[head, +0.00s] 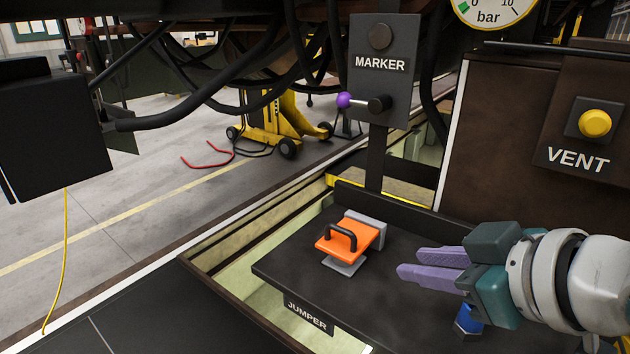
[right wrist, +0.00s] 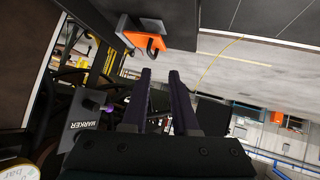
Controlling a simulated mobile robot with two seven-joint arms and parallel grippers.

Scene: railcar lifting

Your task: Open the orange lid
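The orange lid (head: 333,246) has a black handle (head: 342,234) on top. It sits on a grey block (head: 368,228) on the dark JUMPER panel (head: 300,270), with a grey plate showing under its front edge. Whether it is fully down I cannot tell. My right gripper (head: 408,262) is right of the lid, apart from it, with its purple fingers pointing left. The fingers are parted with nothing between them. The right wrist view shows the gripper (right wrist: 160,73) with the lid (right wrist: 137,41) beyond its fingertips. My left gripper is not in view.
A MARKER plate (head: 385,95) with a purple-knobbed lever (head: 345,100) stands behind the panel. A VENT box with a yellow button (head: 595,123) is at the right. A blue part (head: 467,321) is below my right gripper. A yellow jack (head: 275,120) stands on the floor beyond.

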